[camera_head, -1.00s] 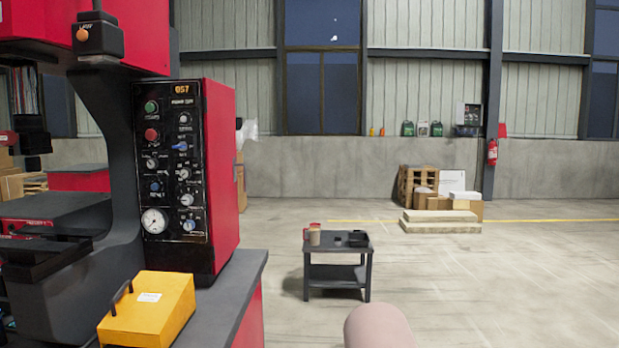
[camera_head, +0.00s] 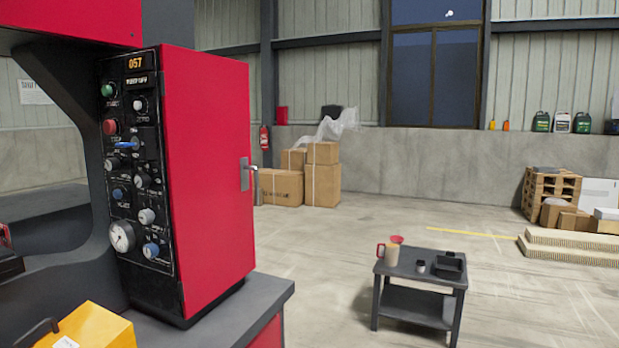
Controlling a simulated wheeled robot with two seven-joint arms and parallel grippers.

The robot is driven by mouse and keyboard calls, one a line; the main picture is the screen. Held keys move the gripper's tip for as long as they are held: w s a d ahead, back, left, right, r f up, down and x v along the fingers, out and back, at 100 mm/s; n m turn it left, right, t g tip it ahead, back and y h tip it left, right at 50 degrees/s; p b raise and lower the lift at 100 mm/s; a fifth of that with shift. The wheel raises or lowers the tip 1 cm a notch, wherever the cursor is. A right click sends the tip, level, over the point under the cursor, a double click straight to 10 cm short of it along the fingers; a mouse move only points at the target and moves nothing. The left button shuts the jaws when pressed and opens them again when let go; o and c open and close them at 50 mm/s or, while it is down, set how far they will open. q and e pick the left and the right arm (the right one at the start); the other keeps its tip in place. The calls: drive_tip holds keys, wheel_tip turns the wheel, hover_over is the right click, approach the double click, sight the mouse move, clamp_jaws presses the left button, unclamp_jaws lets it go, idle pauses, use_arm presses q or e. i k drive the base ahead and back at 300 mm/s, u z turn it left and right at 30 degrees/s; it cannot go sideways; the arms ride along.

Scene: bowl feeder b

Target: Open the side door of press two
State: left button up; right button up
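The press (camera_head: 60,22) is red and dark grey and fills the left of the view. Its control box carries a black panel (camera_head: 135,165) with buttons, knobs, a round gauge and a display reading 057. The red side face (camera_head: 210,180) of this box is flat and looks closed. A grey handle (camera_head: 246,174) sits at its right edge, about mid-height. I cannot tell from this frame whether this is press two. Neither of my grippers is in view.
A yellow box (camera_head: 95,328) with a dark handle sits on the press's grey ledge (camera_head: 262,292). A small dark cart (camera_head: 415,310) with a red-and-tan container stands on the floor to the right. Cardboard boxes (camera_head: 322,180) stand by the wall. Floor between is clear.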

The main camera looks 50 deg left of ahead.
sight(206, 98)
drive_tip(key=i, duration=0.7)
drive_tip(key=u, duration=2.9)
